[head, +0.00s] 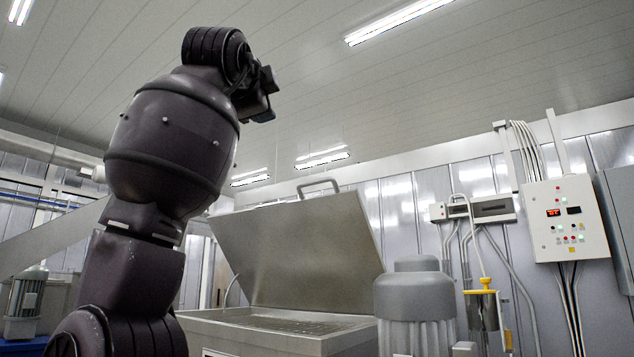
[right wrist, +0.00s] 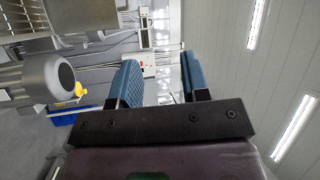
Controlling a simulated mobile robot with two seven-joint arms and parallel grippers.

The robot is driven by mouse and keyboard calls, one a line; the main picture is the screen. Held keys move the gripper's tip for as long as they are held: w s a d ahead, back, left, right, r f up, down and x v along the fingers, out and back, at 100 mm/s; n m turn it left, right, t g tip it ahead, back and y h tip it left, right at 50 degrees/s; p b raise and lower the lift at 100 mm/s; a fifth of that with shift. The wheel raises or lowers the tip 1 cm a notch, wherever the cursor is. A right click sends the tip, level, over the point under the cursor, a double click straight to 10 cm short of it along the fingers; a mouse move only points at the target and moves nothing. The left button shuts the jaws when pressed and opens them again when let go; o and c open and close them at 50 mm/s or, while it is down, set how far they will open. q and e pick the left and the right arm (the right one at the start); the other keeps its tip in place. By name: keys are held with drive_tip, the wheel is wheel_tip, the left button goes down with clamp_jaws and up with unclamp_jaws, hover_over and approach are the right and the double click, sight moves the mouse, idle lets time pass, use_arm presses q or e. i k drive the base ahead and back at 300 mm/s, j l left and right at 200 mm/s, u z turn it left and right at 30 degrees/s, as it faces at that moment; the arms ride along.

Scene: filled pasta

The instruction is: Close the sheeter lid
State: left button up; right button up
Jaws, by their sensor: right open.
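The sheeter lid (head: 300,250) is a broad metal panel in the head view. It stands raised and tilted, with a bar handle (head: 318,183) on its upper edge. The sheeter body (head: 255,338) below it has its top opening uncovered. My left gripper (head: 262,97) is at the end of the raised dark arm, high and to the left of the lid, not touching it. Its fingers are too dark and turned away to tell open from shut. My right gripper (right wrist: 160,68) shows only in its wrist view, its two blue fingers apart with nothing held between them.
A grey motor (head: 412,300) stands right of the sheeter and also shows in the right wrist view (right wrist: 62,78). A control panel (head: 565,222) with buttons hangs on the right wall. A yellow-topped fitting (head: 482,290) stands beyond the motor. The space above the lid is clear.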

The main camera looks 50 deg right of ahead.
sight(320, 252)
drive_tip(key=i+l, duration=0.1)
drive_tip(key=l, duration=0.2)
drive_tip(key=i+l, duration=0.1)
drive_tip(key=l, duration=0.25)
drive_tip(key=i+l, duration=0.15)
drive_tip(key=l, duration=0.15)
drive_tip(key=i+l, duration=0.1)
drive_tip(key=l, duration=0.25)
